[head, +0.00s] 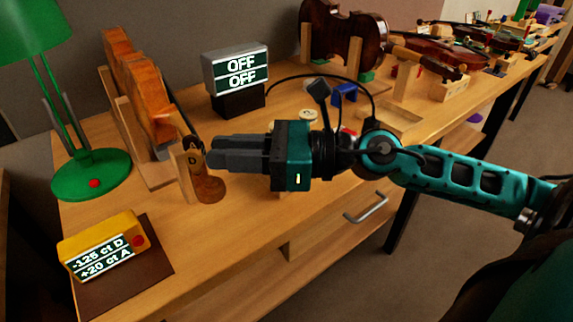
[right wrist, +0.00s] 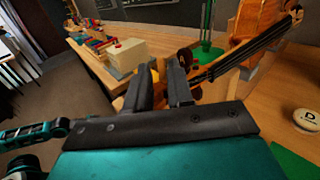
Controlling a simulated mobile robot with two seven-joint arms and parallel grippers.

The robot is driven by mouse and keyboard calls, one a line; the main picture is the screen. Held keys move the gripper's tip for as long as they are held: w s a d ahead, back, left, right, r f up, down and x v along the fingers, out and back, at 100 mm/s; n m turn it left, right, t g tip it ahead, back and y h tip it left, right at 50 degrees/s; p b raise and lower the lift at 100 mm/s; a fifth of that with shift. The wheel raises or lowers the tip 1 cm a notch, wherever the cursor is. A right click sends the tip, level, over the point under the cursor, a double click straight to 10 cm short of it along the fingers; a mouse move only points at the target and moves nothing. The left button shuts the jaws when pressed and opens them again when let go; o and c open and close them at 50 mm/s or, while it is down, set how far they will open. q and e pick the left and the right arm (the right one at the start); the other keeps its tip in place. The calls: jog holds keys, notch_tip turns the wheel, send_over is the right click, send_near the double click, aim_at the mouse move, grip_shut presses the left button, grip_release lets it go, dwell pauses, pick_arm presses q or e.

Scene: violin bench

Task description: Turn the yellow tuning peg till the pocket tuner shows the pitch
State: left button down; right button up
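A violin (head: 137,85) stands on edge in a wooden holder at the left, its pegbox end marked A and D (head: 193,150). The fingers of my right gripper (head: 208,150) reach that end from the right. In the right wrist view my right gripper (right wrist: 163,75) has a narrow gap between its fingers, with a yellow patch in it. I cannot tell whether this is the yellow peg, or whether the fingers press on it. No yellow peg shows in the head view. The yellow pocket tuner (head: 100,245) reads -125 ct D and +20 ct A. My left gripper is not in view.
A green lamp (head: 90,175) stands behind the tuner, at the left. A display box (head: 236,72) reading OFF twice stands at the back. More violins (head: 345,38) stand along the bench to the right. The bench front between the tuner and drawer is clear.

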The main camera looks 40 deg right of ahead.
jog(key=b+v, duration=0.2)
jog(key=v, duration=0.5)
jog(key=shift+s+d, duration=0.2)
jog(key=shift+d, duration=0.05)
dwell(1.6)
